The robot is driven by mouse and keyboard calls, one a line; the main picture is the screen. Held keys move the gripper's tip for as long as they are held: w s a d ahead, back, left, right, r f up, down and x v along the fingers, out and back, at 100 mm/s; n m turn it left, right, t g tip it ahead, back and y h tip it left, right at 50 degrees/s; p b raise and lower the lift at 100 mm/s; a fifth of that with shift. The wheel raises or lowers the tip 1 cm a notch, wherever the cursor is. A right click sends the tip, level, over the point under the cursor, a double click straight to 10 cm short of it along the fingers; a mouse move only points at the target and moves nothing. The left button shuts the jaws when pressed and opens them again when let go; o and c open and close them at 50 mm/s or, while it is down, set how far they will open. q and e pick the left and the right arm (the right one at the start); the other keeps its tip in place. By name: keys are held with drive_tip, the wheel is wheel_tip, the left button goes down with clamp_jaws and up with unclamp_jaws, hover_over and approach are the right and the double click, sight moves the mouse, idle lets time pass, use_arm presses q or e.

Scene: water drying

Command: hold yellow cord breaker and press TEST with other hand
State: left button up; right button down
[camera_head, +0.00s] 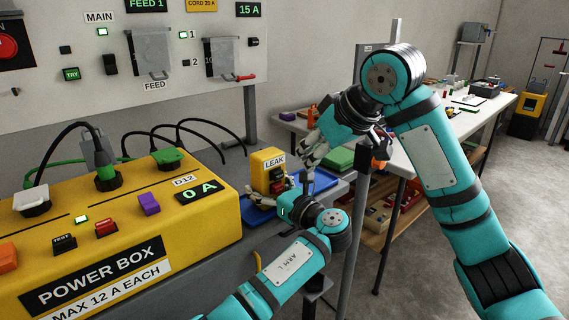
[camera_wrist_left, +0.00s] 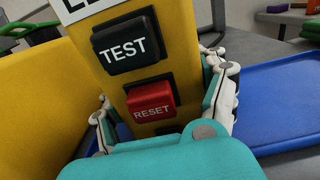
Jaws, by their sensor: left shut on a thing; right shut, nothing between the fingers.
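The yellow cord breaker (camera_head: 266,160), labelled LEAK, stands at the blue tray beside the power box. In the left wrist view the breaker (camera_wrist_left: 182,40) shows a black TEST button (camera_wrist_left: 126,44) and a red RESET button (camera_wrist_left: 151,101). My left gripper (camera_head: 266,195) is shut on the breaker's lower part, with a finger on each side; it also shows in the left wrist view (camera_wrist_left: 165,112). My right gripper (camera_head: 309,153) is shut and empty, up and to the right of the breaker, fingers pointing down-left. I cannot see it touching TEST.
The yellow power box (camera_head: 205,225) fills the left front, with its own TEST button (camera_head: 64,244) and cords behind it. The blue tray (camera_head: 322,181) lies right of the breaker. A white panel (camera_head: 100,75) stands behind. A table with tools (camera_head: 470,110) is at right.

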use_arm(q)
drive_tip(key=o, duration=1.5)
